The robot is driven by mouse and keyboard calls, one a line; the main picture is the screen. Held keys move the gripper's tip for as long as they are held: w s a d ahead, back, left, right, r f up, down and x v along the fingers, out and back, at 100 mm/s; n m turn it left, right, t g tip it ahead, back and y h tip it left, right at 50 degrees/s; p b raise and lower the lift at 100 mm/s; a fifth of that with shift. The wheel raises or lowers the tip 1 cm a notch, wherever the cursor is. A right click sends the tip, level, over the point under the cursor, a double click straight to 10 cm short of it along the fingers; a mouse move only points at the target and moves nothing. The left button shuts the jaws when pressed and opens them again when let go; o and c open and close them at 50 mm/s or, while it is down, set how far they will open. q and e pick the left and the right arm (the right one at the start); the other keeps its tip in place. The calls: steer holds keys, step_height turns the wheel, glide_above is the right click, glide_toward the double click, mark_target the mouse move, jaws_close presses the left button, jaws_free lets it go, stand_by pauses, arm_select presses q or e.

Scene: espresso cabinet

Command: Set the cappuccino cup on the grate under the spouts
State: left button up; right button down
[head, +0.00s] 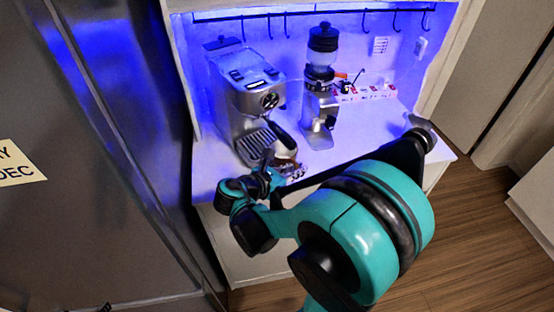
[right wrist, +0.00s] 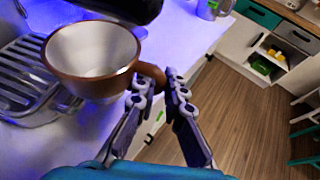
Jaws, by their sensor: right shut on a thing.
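The cappuccino cup, brown outside and white inside, shows in the right wrist view (right wrist: 95,55), empty, with its opening facing up. My right gripper (right wrist: 160,82) is shut on the cup's brown handle. In the head view my right gripper (head: 274,172) is at the counter's front edge, just in front of the espresso machine (head: 245,92); the cup there is small and partly hidden. The slatted grate (right wrist: 28,72) lies just left of the cup in the wrist view; it also shows in the head view (head: 255,140). The spouts are not clearly visible. My left gripper is not in view.
A black portafilter handle (head: 282,134) sticks out from the machine near the cup; it also shows in the wrist view (right wrist: 120,8). A grinder (head: 321,85) stands right of the machine. A metal cup (right wrist: 212,8) stands farther along the counter. The right counter is mostly clear.

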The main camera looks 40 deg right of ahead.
mark_target(290, 155)
steer(key=shift+w+d+f+b, duration=0.15)
steer(key=shift+w+b, duration=0.3)
steer(key=shift+w, duration=1.2)
steer(key=shift+w+f+b, duration=0.15)
steer(key=shift+w+b, duration=0.3)
steer(key=shift+w, duration=1.15)
steer(key=shift+w+d+b, duration=0.25)
steer(key=shift+w, duration=1.6)
steer(key=shift+w+d+b, duration=0.2)
steer(key=shift+w, duration=1.6)
steer(key=shift+f, duration=0.2)
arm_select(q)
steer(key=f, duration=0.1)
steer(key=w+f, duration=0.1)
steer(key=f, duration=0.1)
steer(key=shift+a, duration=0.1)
arm_select(e)
steer(key=c, duration=1.5)
jaws_free()
steer(key=shift+c, duration=0.2)
